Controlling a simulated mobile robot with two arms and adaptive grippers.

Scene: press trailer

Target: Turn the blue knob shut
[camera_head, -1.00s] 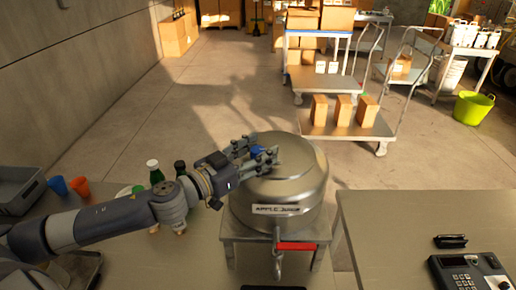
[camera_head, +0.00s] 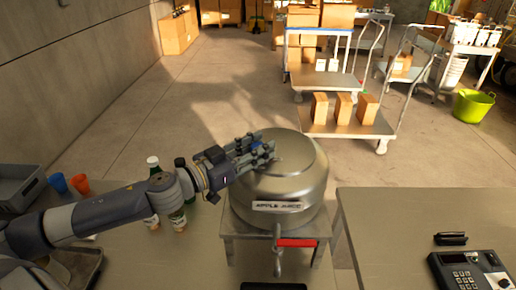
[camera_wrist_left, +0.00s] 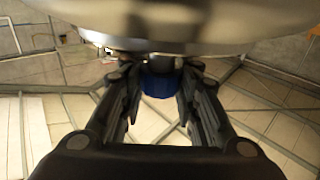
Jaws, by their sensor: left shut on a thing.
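The metal tank (camera_head: 275,190) labelled "APPLE JUICE" stands on a small metal stand. The blue knob (camera_wrist_left: 157,84) is at the tank's side, below its rim in the left wrist view, between my left gripper's fingers (camera_wrist_left: 158,72). In the head view the left gripper (camera_head: 262,151) is at the tank's upper left and hides most of the knob. The left gripper is shut on the knob. My right gripper is in neither view.
A red-handled tap (camera_head: 297,243) is at the tank's front. Blue (camera_head: 58,183) and orange (camera_head: 80,183) cups are at the left. A table with a keypad device (camera_head: 470,270) is at the right. Carts stand behind.

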